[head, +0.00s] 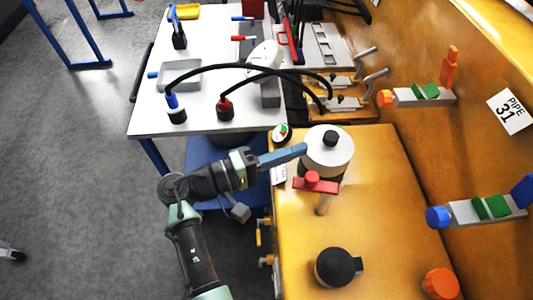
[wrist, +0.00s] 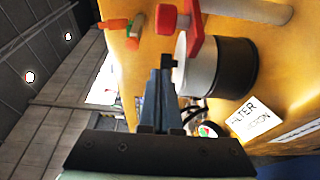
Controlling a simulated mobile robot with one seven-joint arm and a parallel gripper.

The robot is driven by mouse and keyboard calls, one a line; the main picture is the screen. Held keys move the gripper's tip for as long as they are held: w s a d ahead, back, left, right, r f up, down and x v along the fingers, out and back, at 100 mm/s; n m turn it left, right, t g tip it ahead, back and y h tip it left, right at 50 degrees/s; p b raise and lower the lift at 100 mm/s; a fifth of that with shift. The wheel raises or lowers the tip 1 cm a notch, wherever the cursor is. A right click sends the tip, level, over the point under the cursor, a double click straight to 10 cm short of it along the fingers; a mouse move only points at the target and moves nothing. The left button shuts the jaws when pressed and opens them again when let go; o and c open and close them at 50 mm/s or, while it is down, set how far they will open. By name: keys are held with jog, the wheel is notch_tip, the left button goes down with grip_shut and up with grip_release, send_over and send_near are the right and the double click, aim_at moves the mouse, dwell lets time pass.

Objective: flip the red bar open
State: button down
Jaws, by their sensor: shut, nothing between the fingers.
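The red bar (head: 323,188), with a red knob (head: 312,177) on it, sits on a tan post (head: 323,205) at the near side of a dark canister with a white top (head: 318,155). The wrist view also shows the red bar (wrist: 194,32), its red knob (wrist: 166,19) and the white-and-black canister (wrist: 232,68). My gripper (head: 304,149) is shut and empty, its tips by the left edge of the white top, beyond the bar in the head view. In the wrist view the tips (wrist: 166,62) are close to the canister's black knob; I cannot tell whether they touch.
A black round part (head: 335,267) and an orange knob (head: 440,284) are on the near part of the yellow surface (head: 390,180). Wall fixtures carry an orange lever (head: 450,68) and a blue lever (head: 523,190). Black cables (head: 245,66) arch over the white table (head: 200,110).

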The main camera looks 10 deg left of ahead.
aim_at(294, 187)
jog(key=shift+s+d+p, duration=0.35)
jog(key=shift+s+p, duration=0.1)
jog(key=shift+s, duration=0.5)
jog(key=shift+s+d+p, duration=0.3)
jog(key=shift+s+p, duration=0.15)
jog(key=shift+s, duration=0.45)
jog(key=shift+s+n+t+y+p, duration=0.55)
jog(key=shift+n+t+y+p, duration=0.15)
jog(key=shift+t+p, duration=0.15)
jog(key=shift+s+d, duration=0.1)
jog(key=shift+s, duration=0.65)
